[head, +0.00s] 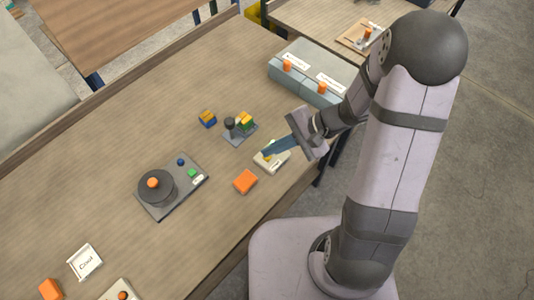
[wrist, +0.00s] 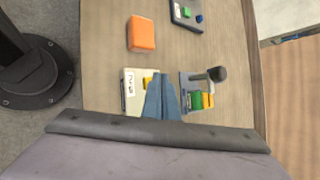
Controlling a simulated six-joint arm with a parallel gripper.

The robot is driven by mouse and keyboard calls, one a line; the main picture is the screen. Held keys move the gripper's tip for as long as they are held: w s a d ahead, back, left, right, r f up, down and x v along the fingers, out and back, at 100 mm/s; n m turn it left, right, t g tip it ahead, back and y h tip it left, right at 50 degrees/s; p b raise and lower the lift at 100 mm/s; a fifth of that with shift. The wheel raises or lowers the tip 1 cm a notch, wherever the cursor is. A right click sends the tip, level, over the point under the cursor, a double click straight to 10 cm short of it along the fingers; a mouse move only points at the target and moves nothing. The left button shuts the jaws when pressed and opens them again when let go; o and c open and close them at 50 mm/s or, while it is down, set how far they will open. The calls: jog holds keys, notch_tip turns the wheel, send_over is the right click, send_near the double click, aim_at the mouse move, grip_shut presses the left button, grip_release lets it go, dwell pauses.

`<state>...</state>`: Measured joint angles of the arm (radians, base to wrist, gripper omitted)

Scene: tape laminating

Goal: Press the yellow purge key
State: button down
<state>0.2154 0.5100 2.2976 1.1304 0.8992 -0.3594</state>
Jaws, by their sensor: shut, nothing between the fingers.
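The yellow key (head: 267,156) sits on a small cream box (head: 279,162) near the table's front right edge. In the wrist view the cream box (wrist: 130,97) has a white label, and a sliver of the yellow key (wrist: 147,82) shows beside my fingers. My gripper (head: 264,153) is shut and empty, with its blue fingertips over the key side of the box. The fingers hide much of the key. I cannot tell whether the tips touch it. The closed fingers also show in the wrist view (wrist: 161,78).
An orange block (head: 245,181) lies close to the cream box. A grey fixture (head: 240,134) with a dark knob and coloured blocks stands behind it. A dial panel (head: 171,186) with blue and green buttons is to the left. A grey-blue case (head: 308,76) stands at the back right.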

aim_at(272, 157)
jog(key=shift+r, duration=0.35)
jog(key=shift+r+p, duration=2.15)
jog(key=shift+r, duration=0.35)
